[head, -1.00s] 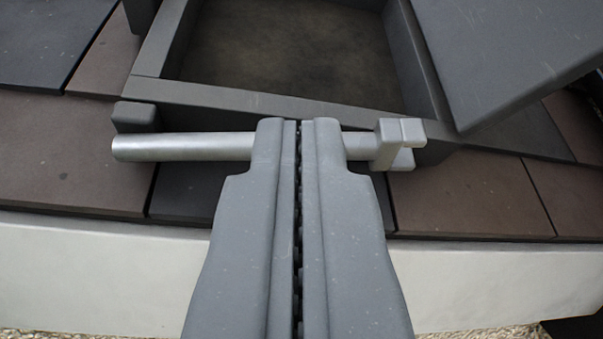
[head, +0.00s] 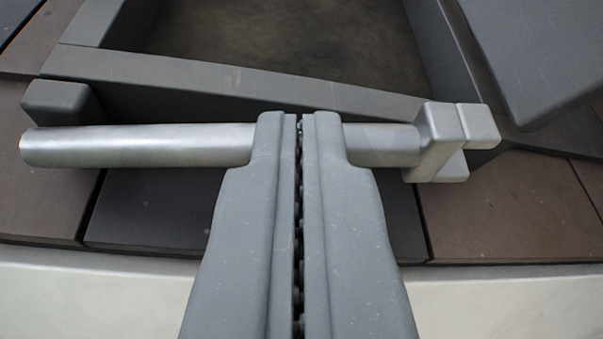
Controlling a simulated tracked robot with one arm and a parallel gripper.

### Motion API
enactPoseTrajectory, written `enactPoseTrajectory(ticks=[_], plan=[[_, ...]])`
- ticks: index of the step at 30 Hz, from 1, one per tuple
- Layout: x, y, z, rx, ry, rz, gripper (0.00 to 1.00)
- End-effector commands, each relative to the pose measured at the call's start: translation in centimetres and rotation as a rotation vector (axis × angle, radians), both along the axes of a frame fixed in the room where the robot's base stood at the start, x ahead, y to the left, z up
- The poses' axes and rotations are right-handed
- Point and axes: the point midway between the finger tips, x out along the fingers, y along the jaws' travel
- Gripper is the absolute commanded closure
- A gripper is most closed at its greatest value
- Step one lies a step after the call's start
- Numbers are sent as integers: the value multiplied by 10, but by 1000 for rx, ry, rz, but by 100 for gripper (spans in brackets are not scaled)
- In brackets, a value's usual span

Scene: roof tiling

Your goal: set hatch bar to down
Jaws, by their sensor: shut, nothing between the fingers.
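The hatch bar (head: 150,145) is a silvery round bar lying level along the near side of the hatch frame (head: 240,85). Its right end meets a light grey bracket (head: 437,143). A dark block (head: 60,103) sits behind its left end. My gripper (head: 299,118) is shut and empty, its fingertips in front of the middle of the bar and hiding that part. I cannot tell whether the fingertips touch the bar.
The hatch opening (head: 290,45) lies beyond the frame. A dark grey panel (head: 540,50) stands over the right side. Brown and dark roof tiles (head: 500,205) surround the frame. A pale wall edge (head: 100,300) runs along the near side.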

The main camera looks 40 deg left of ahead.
Motion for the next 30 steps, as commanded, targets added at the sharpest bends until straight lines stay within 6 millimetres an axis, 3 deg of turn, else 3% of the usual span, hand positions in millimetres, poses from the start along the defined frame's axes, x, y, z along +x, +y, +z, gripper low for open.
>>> enactPoseTrajectory(ticks=[12,24,30], plan=[[13,6,-18,1,0,0,100],[13,5,-18,0,1,1,100],[6,-11,-4,-1,1,0,100]])
